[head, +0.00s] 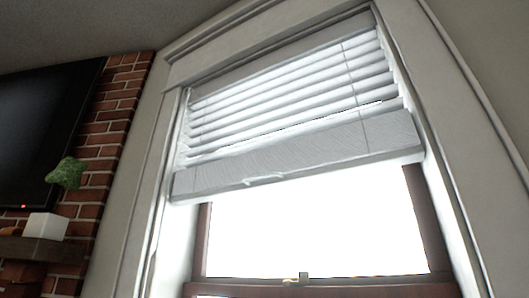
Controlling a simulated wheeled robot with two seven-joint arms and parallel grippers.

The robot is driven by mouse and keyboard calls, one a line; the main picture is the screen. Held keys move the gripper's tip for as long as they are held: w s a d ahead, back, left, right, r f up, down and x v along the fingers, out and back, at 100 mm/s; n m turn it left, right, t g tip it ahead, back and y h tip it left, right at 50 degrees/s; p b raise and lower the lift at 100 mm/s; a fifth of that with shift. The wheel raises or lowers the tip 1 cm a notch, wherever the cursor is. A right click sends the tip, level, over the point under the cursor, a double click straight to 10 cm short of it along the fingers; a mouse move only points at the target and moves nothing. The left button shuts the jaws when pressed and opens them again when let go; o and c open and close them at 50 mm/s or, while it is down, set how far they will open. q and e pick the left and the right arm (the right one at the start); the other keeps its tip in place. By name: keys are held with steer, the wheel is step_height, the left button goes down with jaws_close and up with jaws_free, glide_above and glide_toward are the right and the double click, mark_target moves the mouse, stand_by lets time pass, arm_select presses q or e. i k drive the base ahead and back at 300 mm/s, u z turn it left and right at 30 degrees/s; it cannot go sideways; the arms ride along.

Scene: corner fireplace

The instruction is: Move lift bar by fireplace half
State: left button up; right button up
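A white slatted window blind (290,100) hangs in the upper part of a window beside the brick fireplace wall. Its lift bar (300,160) is the wide white bottom rail, which sits part way down the window and tilts up to the right in the picture. A small handle or lip (263,180) shows on the bar's lower edge. Several slats above the bar are spread apart. Below the bar the glass is bare and bright. Neither of my grippers is in the head view, and nothing is seen touching the bar.
The brick wall (118,105) at left carries a dark television (40,125). A green plant (67,174) and a white pot (45,226) sit on a mantel (35,251) below it. Pale trim (135,215) frames the window. A latch (303,280) is on the brown sash.

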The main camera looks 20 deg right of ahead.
mark_target(413, 154)
steer(key=z, duration=0.05)
steer(key=k, duration=1)
steer(key=z, duration=0.5)
